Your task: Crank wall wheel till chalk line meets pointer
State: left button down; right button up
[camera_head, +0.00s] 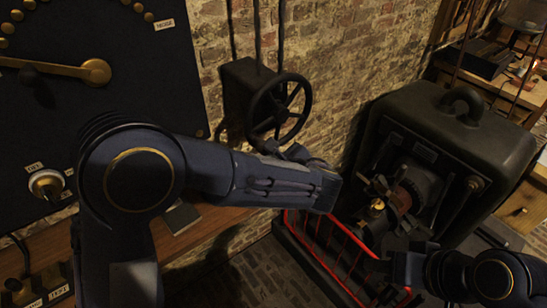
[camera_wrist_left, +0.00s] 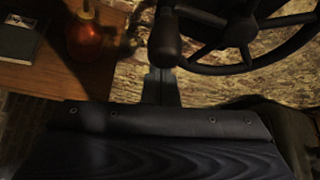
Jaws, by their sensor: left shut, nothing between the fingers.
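The dark spoked wall wheel (camera_head: 281,84) is mounted beside a dark box (camera_head: 241,80) on the brick wall. Its rim and spokes also show at the top right of the left wrist view (camera_wrist_left: 245,68). In that view a dark knob-like crank handle (camera_wrist_left: 164,42) hangs at the wheel's left. My left gripper (camera_wrist_left: 160,84) is shut and empty, its tip just below the handle; I cannot tell whether they touch. My right gripper (camera_head: 405,268) is at the lower right, its jaws unclear. I cannot make out a chalk line or a pointer at the wheel.
A black dial panel (camera_head: 110,60) with a brass hand stands at left. A dark machine (camera_head: 455,125) behind a red guard rail (camera_head: 335,250) stands right. A wooden bench (camera_head: 215,222) below holds a dark book (camera_wrist_left: 30,40) and a red-orange round vessel (camera_wrist_left: 86,40).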

pick_arm(q)
notch_tip(320, 180, down, 4)
jog(key=b, duration=0.4)
jog(key=d+v, duration=0.1)
jog(key=v, duration=0.9)
jog(key=shift+w+d+r, duration=0.15)
jog(key=shift+d+r, duration=0.05)
jog(key=shift+d, duration=0.1)
